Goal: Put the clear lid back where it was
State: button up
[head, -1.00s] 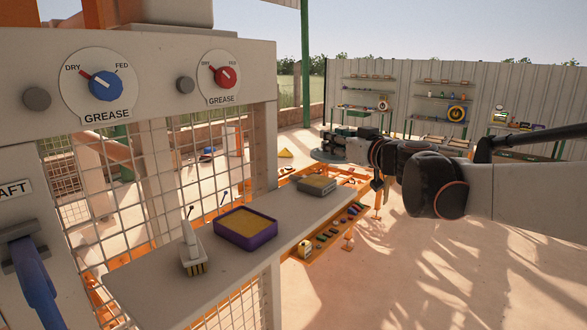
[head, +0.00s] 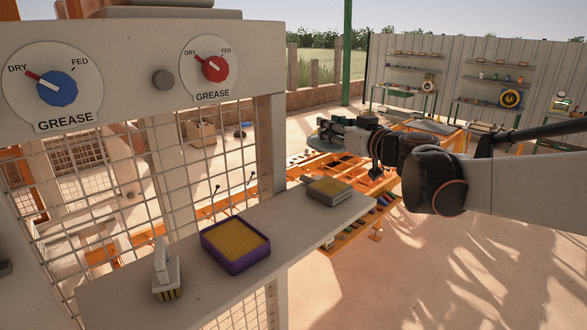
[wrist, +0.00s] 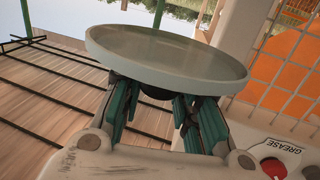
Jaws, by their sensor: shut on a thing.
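The lid (wrist: 170,55) is a round, pale, glassy disc with a thick rim, and it fills the top of the wrist view. My gripper (wrist: 172,100) is shut on it from beneath, at a dark part under its middle. In the head view the lid (head: 322,137) is a small grey disc at the tip of my gripper (head: 345,126), out beyond the shelf's far end. The arm reaches in from the right.
A pale shelf (head: 215,290) runs along the mesh panel. It bears a brush (head: 166,272), a purple tray with yellow filling (head: 236,262) and a grey yellow-topped box (head: 328,192). Grease dials (head: 57,88) are above.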

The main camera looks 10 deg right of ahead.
send_over(329, 185)
notch_tip(329, 185, down, 11)
jog(key=shift+r+p, duration=0.1)
jog(key=shift+p, duration=0.35)
jog(key=shift+f, duration=0.5)
jog(key=shift+s, duration=0.1)
jog(key=shift+f, duration=0.15)
jog(key=o, duration=1.2)
